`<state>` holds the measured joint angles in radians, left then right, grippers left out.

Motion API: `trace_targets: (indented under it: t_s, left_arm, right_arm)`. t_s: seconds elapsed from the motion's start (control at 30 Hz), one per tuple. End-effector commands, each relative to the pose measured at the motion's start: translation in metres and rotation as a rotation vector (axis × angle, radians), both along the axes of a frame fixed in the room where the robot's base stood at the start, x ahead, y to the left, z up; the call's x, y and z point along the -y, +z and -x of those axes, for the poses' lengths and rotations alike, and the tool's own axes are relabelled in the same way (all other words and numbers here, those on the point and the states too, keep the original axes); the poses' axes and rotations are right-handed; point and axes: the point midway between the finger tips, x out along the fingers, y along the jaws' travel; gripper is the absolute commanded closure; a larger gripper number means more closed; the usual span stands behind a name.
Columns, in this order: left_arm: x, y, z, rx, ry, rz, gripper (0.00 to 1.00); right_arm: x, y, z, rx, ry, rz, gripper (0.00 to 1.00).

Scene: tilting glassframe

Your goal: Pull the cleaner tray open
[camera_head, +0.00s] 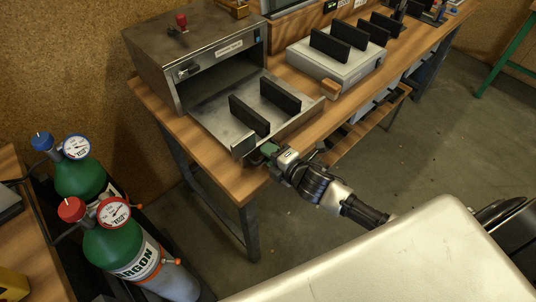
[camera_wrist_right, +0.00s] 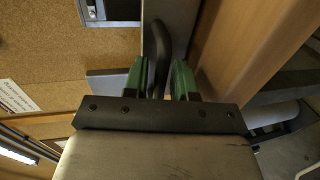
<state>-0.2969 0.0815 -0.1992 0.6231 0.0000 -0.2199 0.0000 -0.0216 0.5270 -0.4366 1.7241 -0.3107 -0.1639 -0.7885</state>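The cleaner (camera_head: 200,50) is a grey metal box with a dark open front, on the wooden bench. Its metal tray (camera_head: 212,117) sticks out of the front, well outside the box, with two black upright blocks (camera_head: 249,115) on it. My right gripper (camera_head: 262,154) is at the tray's front left corner. In the right wrist view its green fingers (camera_wrist_right: 160,78) stand on either side of a dark curved handle (camera_wrist_right: 158,55), with a narrow gap seen beside it, so they look open around it. My left gripper is not in view.
A second light device (camera_head: 335,65) with black blocks stands to the right on the bench. Green gas cylinders (camera_head: 120,245) with gauges stand at the lower left. A corkboard wall (camera_head: 60,70) is behind the cleaner. The floor (camera_head: 440,130) to the right is free.

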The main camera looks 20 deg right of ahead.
Motion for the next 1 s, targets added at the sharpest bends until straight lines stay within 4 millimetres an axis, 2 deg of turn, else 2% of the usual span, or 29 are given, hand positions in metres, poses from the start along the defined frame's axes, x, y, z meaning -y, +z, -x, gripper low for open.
trace_targets:
  t_s: [0.07, 0.43, 0.57, 0.8, 1.0]
  left_arm:
    - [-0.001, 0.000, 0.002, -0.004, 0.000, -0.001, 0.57]
    - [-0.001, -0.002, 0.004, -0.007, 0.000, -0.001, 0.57]
    - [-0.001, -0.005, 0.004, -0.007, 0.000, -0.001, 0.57]
    - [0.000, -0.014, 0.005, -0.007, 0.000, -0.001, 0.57]
    - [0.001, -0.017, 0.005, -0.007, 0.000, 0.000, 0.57]
  right_arm:
    - [-0.002, 0.000, 0.001, -0.001, 0.003, -0.002, 0.63]
    - [-0.001, 0.000, 0.008, -0.003, 0.007, -0.007, 0.63]
    - [0.005, 0.003, 0.026, -0.003, 0.008, -0.006, 0.63]
    - [0.022, 0.012, 0.069, -0.004, 0.006, -0.006, 0.63]
    - [0.031, 0.018, 0.092, -0.003, 0.004, -0.005, 0.63]
